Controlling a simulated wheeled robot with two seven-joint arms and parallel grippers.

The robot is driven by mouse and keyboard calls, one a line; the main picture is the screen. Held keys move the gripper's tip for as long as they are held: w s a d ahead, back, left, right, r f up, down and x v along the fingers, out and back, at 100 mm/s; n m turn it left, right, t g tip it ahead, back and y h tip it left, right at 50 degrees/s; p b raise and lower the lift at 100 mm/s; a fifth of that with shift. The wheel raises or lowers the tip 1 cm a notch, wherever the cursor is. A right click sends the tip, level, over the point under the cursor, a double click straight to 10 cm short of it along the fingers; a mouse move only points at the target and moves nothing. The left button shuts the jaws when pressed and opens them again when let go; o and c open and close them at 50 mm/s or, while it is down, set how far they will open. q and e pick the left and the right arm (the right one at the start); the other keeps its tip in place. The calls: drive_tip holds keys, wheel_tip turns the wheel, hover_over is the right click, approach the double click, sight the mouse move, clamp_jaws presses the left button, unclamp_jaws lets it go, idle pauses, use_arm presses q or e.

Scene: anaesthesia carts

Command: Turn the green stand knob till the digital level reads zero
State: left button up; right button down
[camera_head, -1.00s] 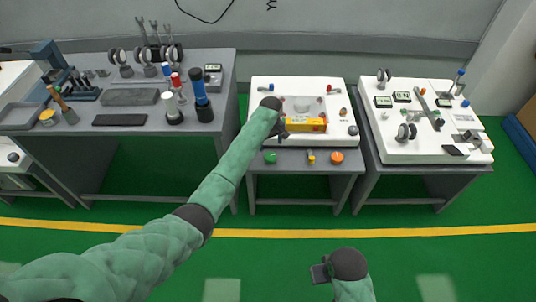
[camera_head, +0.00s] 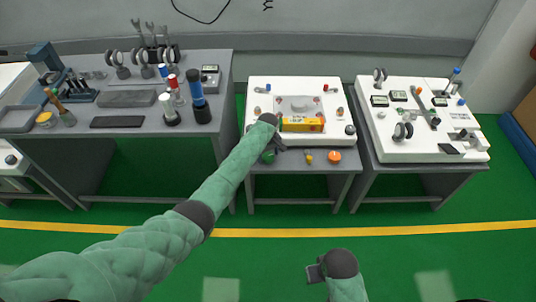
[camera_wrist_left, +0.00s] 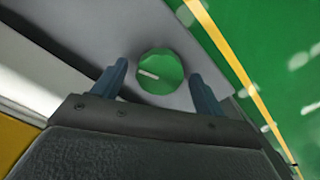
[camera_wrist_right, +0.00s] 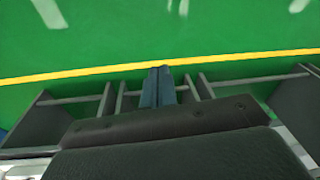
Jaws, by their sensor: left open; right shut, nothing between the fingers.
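The green stand knob (camera_head: 268,157) is on the front of the middle bench, partly behind my left gripper (camera_head: 276,142). In the left wrist view the round knob (camera_wrist_left: 161,72) with a white pointer mark lies between the tips of my open left gripper (camera_wrist_left: 160,76), with a gap on both sides. The yellow digital level (camera_head: 302,125) lies on the white stand; its reading is too small to make out. My right gripper (camera_head: 316,272) is low in front, away from the benches. In the right wrist view its fingers (camera_wrist_right: 158,72) are together and empty.
A yellow knob (camera_head: 309,158) and an orange knob (camera_head: 335,157) are to the right of the green one. The left bench (camera_head: 150,140) holds tools and bottles; the right one carries a white board (camera_head: 390,150) with instruments. The green floor in front is clear.

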drive_tip(key=shift+r, duration=0.1)
use_arm(q)
drive_tip(key=c, duration=0.9)
drive_tip(key=shift+c, duration=0.4)
use_arm(e)
drive_tip(key=shift+d, duration=0.25)
drive_tip(key=shift+w, duration=0.1)
use_arm(q)
drive_tip(key=shift+r+m+p, duration=0.1)
drive_tip(key=shift+m+p, duration=0.2)
drive_tip(key=shift+m, duration=0.1)
drive_tip(key=m+p, duration=0.2)
drive_tip(key=m, duration=0.5)
drive_tip(key=shift+p, duration=0.35)
drive_tip(key=m, duration=0.3)
drive_tip(key=shift+m+p, duration=0.3)
drive_tip(key=shift+m, duration=0.6)
use_arm(e)
wheel_tip(320, 180, down, 16)
drive_tip(key=shift+s+d, duration=0.3)
drive_tip(key=shift+s, duration=0.05)
